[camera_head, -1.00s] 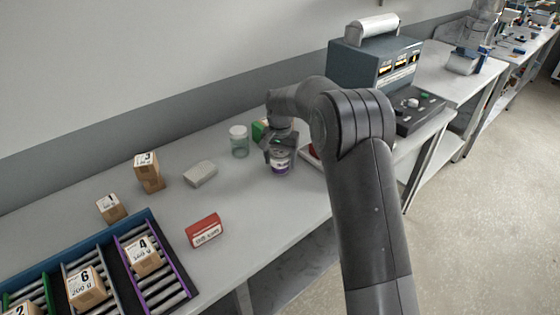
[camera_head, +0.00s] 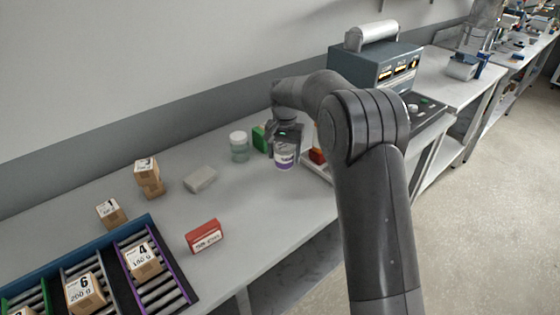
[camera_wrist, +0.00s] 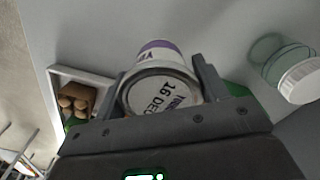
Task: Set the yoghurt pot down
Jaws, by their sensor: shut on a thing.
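The yoghurt pot (camera_head: 284,159) is white with a purple band. It is held in my gripper (camera_head: 284,146) above or at the grey bench, near the bench's middle. In the wrist view the pot (camera_wrist: 158,80) sits between the two fingers of my gripper (camera_wrist: 162,84), its lid with printed date text facing the camera. The fingers are shut on its sides. I cannot tell from the head view whether its base touches the bench.
A glass jar with a pale lid (camera_head: 239,146) and a green box (camera_head: 259,139) stand close by on the left. A white tray (camera_head: 318,170) lies just right. A red box (camera_head: 205,236), grey block (camera_head: 200,179) and small cartons (camera_head: 149,178) stand farther left. Bare bench lies in front.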

